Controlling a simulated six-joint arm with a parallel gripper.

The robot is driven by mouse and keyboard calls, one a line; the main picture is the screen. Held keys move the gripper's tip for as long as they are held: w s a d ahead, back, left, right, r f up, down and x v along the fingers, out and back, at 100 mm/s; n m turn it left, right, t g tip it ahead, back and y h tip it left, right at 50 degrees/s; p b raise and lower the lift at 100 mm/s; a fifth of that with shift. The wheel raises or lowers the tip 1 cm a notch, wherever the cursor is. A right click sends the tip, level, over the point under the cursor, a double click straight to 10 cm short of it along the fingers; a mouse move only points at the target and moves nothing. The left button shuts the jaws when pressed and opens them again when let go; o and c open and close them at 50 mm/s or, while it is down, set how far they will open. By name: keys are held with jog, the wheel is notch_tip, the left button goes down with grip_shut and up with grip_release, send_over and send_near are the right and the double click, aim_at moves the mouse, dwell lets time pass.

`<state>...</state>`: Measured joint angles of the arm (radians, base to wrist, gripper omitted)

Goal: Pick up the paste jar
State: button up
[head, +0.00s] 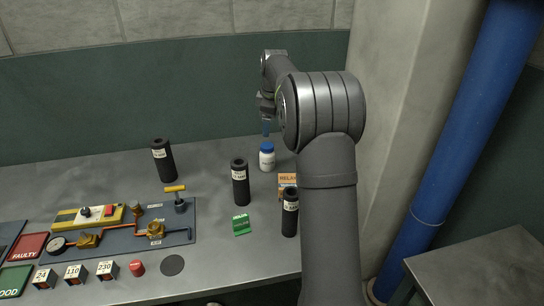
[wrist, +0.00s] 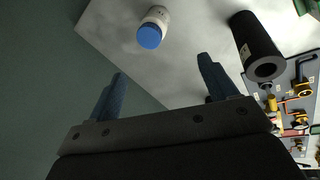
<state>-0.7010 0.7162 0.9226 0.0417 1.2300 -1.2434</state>
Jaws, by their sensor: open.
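The paste jar (head: 267,158) is a small white jar with a blue lid and a label, standing upright near the back of the grey table in the head view. It also shows in the wrist view (wrist: 155,24), near the top, beyond the fingertips and apart from them. My gripper (wrist: 162,70) is open and empty, its two blue fingers spread wide. In the head view my gripper (head: 266,128) is just behind and above the jar, partly hidden by my arm.
A green block (head: 241,225) lies in front. A valve panel (head: 130,238) fills the left. Table between left and middle cylinders is clear.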

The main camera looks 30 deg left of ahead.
aim_at(272, 147)
jog(key=w+d+f+m+g+y, duration=0.2)
jog(key=w+f+m, duration=0.1)
jog(key=w+m, duration=0.2)
jog(key=x, duration=1.1)
jog(key=shift+f, duration=0.35)
jog(key=shift+x, duration=2.75)
jog(key=shift+s+a+r, duration=0.1)
jog(key=shift+a, duration=0.05)
jog(key=c, duration=1.2)
jog(key=shift+c, duration=0.2)
jog(key=shift+r, duration=0.15)
